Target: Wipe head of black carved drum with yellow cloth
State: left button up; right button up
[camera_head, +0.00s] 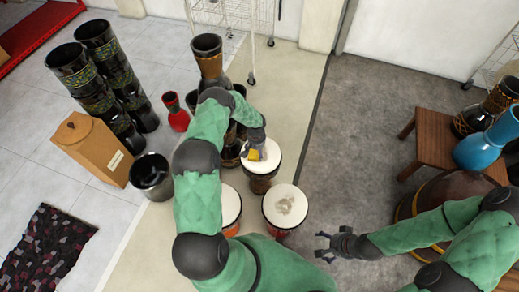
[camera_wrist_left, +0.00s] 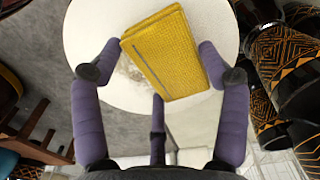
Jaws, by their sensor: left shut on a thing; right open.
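My left gripper (camera_head: 256,150) is shut on the yellow cloth (camera_head: 254,155), over the white head of a goblet drum (camera_head: 262,184) whose body looks dark and patterned. In the left wrist view the cloth (camera_wrist_left: 165,50) lies between my purple-padded fingers (camera_wrist_left: 160,75), against or just above the white drum head (camera_wrist_left: 85,30); contact is unclear. A grey-brown smudge (camera_wrist_left: 127,72) shows beside and partly under the cloth. My right gripper (camera_head: 335,247) is open and empty above the grey floor.
A second white-headed drum (camera_head: 285,206) with a smudge stands in front. Another drum (camera_head: 231,206) with an orange body is partly behind my left arm. Stacked black drums (camera_head: 90,75), a wooden box (camera_head: 92,147) and a red vase (camera_head: 176,113) stand left; a brown stool (camera_head: 440,140) right.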

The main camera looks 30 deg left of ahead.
pick_arm(q)
notch_tip(320, 180, up, 2)
jog(key=shift+w+r, duration=0.15)
jog(key=shift+r, duration=0.05)
jog(key=shift+r+p, duration=0.55)
jog(key=shift+r, duration=0.05)
jog(key=shift+r+p, duration=0.95)
jog(key=shift+r, duration=1.25)
